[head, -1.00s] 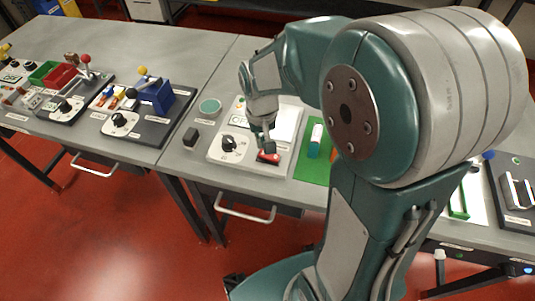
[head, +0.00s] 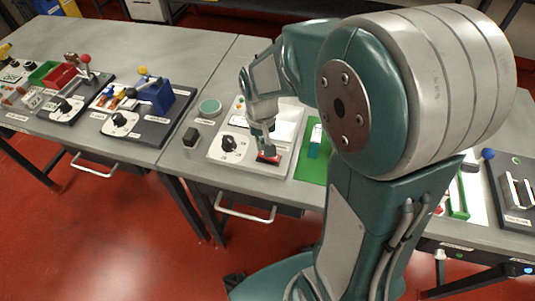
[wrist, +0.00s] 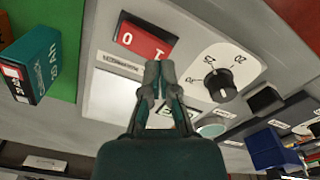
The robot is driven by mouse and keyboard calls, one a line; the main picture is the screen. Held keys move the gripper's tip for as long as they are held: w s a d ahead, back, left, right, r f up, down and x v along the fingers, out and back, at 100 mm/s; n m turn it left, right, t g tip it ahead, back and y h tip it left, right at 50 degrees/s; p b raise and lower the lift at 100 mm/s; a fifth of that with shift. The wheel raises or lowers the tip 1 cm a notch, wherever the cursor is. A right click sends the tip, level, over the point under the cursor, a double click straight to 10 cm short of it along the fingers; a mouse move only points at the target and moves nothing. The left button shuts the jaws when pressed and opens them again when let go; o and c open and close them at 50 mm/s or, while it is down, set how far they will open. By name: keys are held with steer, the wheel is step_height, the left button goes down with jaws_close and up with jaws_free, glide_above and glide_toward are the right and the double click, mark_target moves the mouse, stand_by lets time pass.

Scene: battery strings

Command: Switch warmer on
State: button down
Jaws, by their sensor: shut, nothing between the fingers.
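The warmer's light panel (head: 218,158) lies on the middle bench with a red rocker switch (head: 268,157) at its front right. The wrist view shows the red rocker (wrist: 146,38) marked O at one end and I at the other. My gripper (head: 266,150) is shut and empty, pointing down at the rocker. In the wrist view my fingertips (wrist: 158,70) are at the rocker's I end and partly cover it; I cannot tell whether they touch. Which way the rocker is tipped is not clear.
A black dial (wrist: 219,85) on a white disc sits beside the rocker. A green mat (head: 311,168) with a teal battery box (wrist: 30,60) lies on its other side.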

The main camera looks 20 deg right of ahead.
steer(key=shift+f, duration=1)
stand_by(0.5)
steer(key=shift+r, duration=3.55)
